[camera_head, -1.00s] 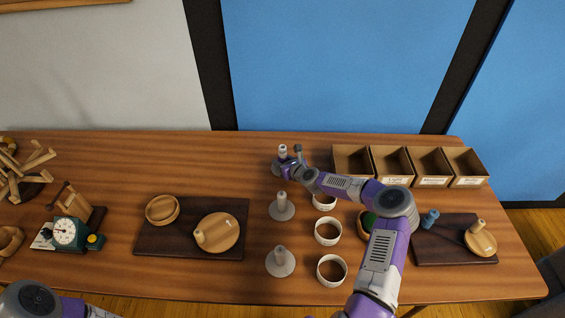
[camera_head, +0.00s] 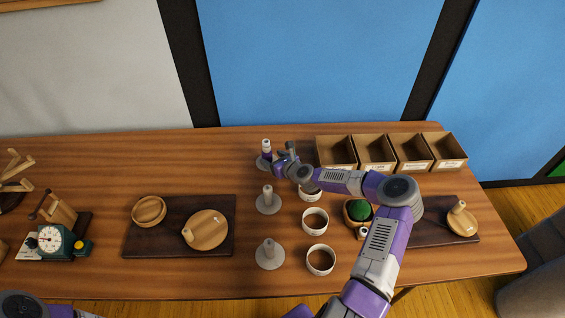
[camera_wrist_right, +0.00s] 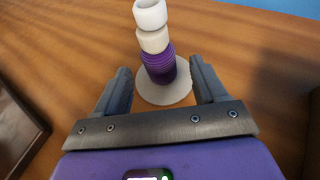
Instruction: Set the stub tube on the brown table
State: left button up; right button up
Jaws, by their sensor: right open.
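A peg stand with a pale round base (camera_head: 263,164) stands at the back middle of the brown table (camera_head: 190,165). It carries purple thread windings (camera_wrist_right: 158,66) and white tube-like pieces (camera_head: 266,145), which also show stacked on top in the right wrist view (camera_wrist_right: 152,26). I cannot tell for certain which piece is the stub tube. My right gripper (camera_wrist_right: 163,86) is open, with its fingers apart on either side of the stand's lower part in the wrist view. No grip on it shows. My left gripper is out of view; only part of that arm shows at bottom left.
Two bare peg stands (camera_head: 268,200) (camera_head: 270,254) stand nearer. White cups (camera_head: 315,221) line up right of them, partly under my arm. Open boxes (camera_head: 375,153) stand at the back right. A dark board (camera_head: 140,242) with wooden pieces lies left. The back left table is clear.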

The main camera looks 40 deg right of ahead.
jog(key=p+v, duration=0.1)
jog(key=v, duration=0.6)
jog(key=shift+r, duration=0.1)
